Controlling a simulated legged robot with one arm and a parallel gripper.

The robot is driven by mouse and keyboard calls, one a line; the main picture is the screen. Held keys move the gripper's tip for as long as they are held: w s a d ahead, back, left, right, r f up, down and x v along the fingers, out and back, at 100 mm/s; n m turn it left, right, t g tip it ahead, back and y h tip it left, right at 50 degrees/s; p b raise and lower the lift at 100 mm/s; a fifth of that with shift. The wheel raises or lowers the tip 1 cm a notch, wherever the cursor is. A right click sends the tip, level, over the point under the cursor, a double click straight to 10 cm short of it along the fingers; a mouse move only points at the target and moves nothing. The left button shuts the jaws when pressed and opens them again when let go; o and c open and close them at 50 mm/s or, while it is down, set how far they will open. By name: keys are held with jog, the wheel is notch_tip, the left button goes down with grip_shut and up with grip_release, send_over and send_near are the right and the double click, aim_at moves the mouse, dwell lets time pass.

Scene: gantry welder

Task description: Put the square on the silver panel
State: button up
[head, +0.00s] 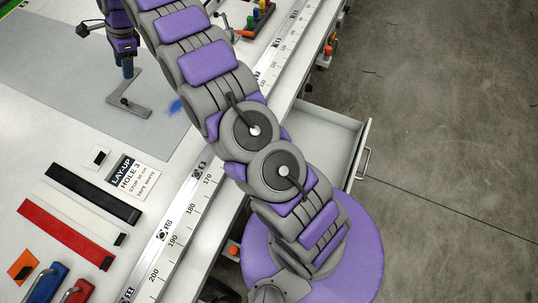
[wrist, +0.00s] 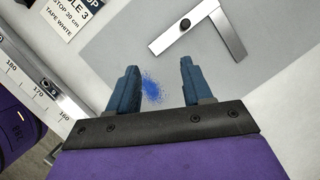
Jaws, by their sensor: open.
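The square (head: 139,108) is an L-shaped grey metal piece with a dark knob on one leg. It lies flat on the silver panel (head: 55,115), a large smooth grey sheet on the table. A blue smudge marks the panel beside it. In the wrist view, the square (wrist: 233,38) lies beyond the fingertips, and the panel (wrist: 105,62) shows to the left. My gripper (head: 127,71) points down near the square's far end in the head view. Its blue fingers (wrist: 157,68) are apart with nothing between them. The gap between fingertips and panel is hard to judge.
A lay-up label (head: 133,174), a black strip (head: 92,193), a red strip (head: 66,234) and clamps (head: 47,284) lie near the front left. A ruler rail (head: 187,215) runs along the table edge. An open drawer (head: 335,130) juts out at right.

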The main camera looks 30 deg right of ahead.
jog(key=s+d+r+n, duration=0.3)
jog(key=s, duration=0.4)
jog(key=s+d+r+n+g+h, duration=0.1)
jog(key=s+d+r+n, duration=0.1)
jog(key=s+r, duration=0.35)
jog(key=s+d+r+n, duration=0.2)
jog(key=s+d+n, duration=0.1)
jog(key=s, duration=0.6)
jog(key=s+d+f+n+h, duration=0.1)
jog(key=s+d+n, duration=0.2)
jog(key=s, duration=0.7)
jog(key=s+d+f+n+h, duration=0.1)
jog(key=s+d+n, duration=0.2)
jog(key=s, duration=0.7)
jog(key=s+d+f+n+g+h, duration=0.1)
jog(key=s+d, duration=0.3)
jog(key=s, duration=0.7)
jog(key=shift+d+f+n, duration=0.25)
jog(key=shift+f+n, duration=0.15)
jog(key=shift+n, duration=0.5)
